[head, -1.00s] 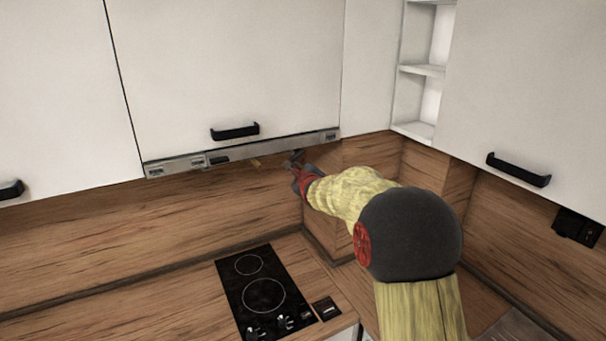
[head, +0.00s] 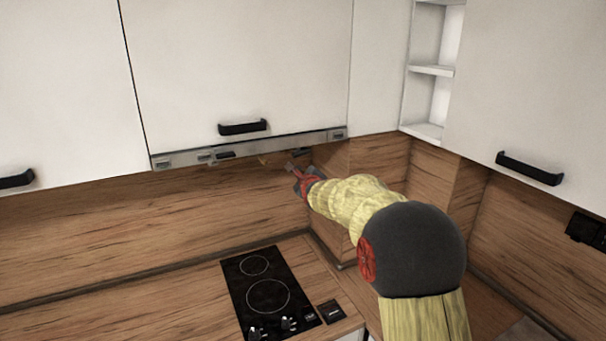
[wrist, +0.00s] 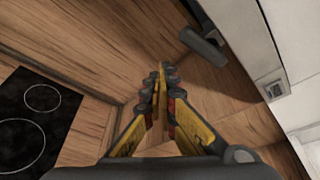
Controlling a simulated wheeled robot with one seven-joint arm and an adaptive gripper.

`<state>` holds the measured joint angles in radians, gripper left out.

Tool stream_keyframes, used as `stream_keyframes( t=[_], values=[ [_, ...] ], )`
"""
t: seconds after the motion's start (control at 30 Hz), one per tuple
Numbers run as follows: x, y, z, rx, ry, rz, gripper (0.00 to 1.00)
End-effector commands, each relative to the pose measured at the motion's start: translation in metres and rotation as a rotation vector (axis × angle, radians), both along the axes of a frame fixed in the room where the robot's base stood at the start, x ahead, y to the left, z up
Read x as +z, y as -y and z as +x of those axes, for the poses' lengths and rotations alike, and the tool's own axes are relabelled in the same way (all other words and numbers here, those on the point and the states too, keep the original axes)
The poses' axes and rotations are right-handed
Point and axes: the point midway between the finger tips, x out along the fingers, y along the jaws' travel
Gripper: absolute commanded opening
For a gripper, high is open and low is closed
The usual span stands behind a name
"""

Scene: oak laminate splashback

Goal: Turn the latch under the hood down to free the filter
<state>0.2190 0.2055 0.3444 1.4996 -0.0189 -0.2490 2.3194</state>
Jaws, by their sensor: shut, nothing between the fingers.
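The hood (head: 245,147) is a thin silver strip under the wall cabinet in the head view. A small dark piece at its underside, which looks like the latch (head: 300,152), shows near its right end. In the wrist view a dark grey lever (wrist: 203,45) stands beyond and to the right of my fingertips, apart from them in the picture. My gripper (head: 291,167) is just below the hood, close to that piece; I cannot tell whether they touch. In the wrist view the gripper's fingers (wrist: 160,75) meet at the tips, with nothing between them. The filter is not clearly visible.
A black hob (head: 268,295) lies on the counter below. A small yellowish piece (head: 263,160) shows under the hood, left of my gripper. The oak splashback is behind and the corner wall to the right. Open shelves (head: 431,70) and a handled cabinet (head: 530,169) are at right.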

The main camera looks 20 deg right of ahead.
Motion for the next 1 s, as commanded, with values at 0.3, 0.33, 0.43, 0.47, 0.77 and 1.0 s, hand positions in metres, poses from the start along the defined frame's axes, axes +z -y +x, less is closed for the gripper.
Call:
stream_keyframes(
  t=[0.3, 0.33, 0.43, 0.47, 0.77, 1.0],
  values=[
    [0.0, -0.004, -0.034, -0.001, 0.003, -0.002, 0.0],
    [0.002, -0.004, -0.039, -0.001, 0.003, -0.002, 0.0],
    [0.007, -0.005, -0.055, -0.001, 0.002, -0.001, 0.0],
    [0.009, -0.005, -0.06, -0.001, 0.002, -0.001, 0.0],
    [0.018, -0.005, -0.089, -0.001, 0.001, 0.0, 0.0],
    [0.019, -0.006, -0.092, 0.0, 0.0, 0.0, 0.0]
  ],
)
